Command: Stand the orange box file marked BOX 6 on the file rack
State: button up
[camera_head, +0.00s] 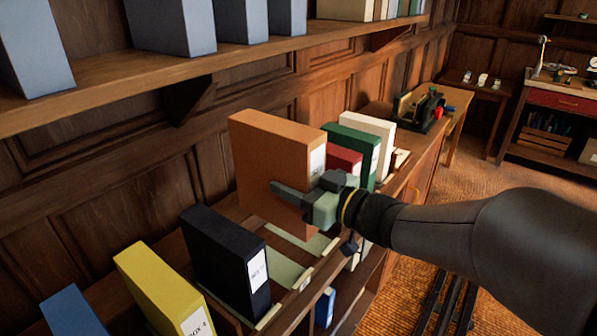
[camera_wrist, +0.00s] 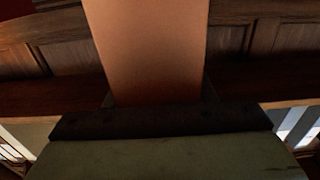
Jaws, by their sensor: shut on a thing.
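The orange box file (camera_head: 270,155) is upright in my gripper (camera_head: 292,192), with a white label on its narrow side too small to read. It also fills the upper middle of the wrist view (camera_wrist: 150,50). My gripper is shut on it from the front right. The file rack (camera_head: 303,283) runs along the wall below, with a row of standing files and pale green places between them. The orange file is over the gap between a black file (camera_head: 222,255) and a red file (camera_head: 343,160). I cannot tell whether its bottom touches the rack.
A yellow file (camera_head: 155,285) and a blue file (camera_head: 72,312) stand at the near left. A green file (camera_head: 352,150) and a white file (camera_head: 375,140) stand beyond the red one. A wall shelf (camera_head: 130,85) with grey files overhangs at upper left.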

notch_tip(320, 180, down, 14)
jog(key=b, duration=1)
jog(key=shift+b, duration=0.3)
jog(key=shift+a+r, duration=0.1)
jog(key=shift+a, duration=0.05)
dwell(0.4)
jog(key=x, duration=0.3)
jog(key=shift+w+a+b, duration=0.3)
jog(key=shift+b, duration=0.05)
notch_tip(320, 180, down, 3)
jog(key=shift+f+b, duration=0.1)
jog(key=shift+b, duration=0.95)
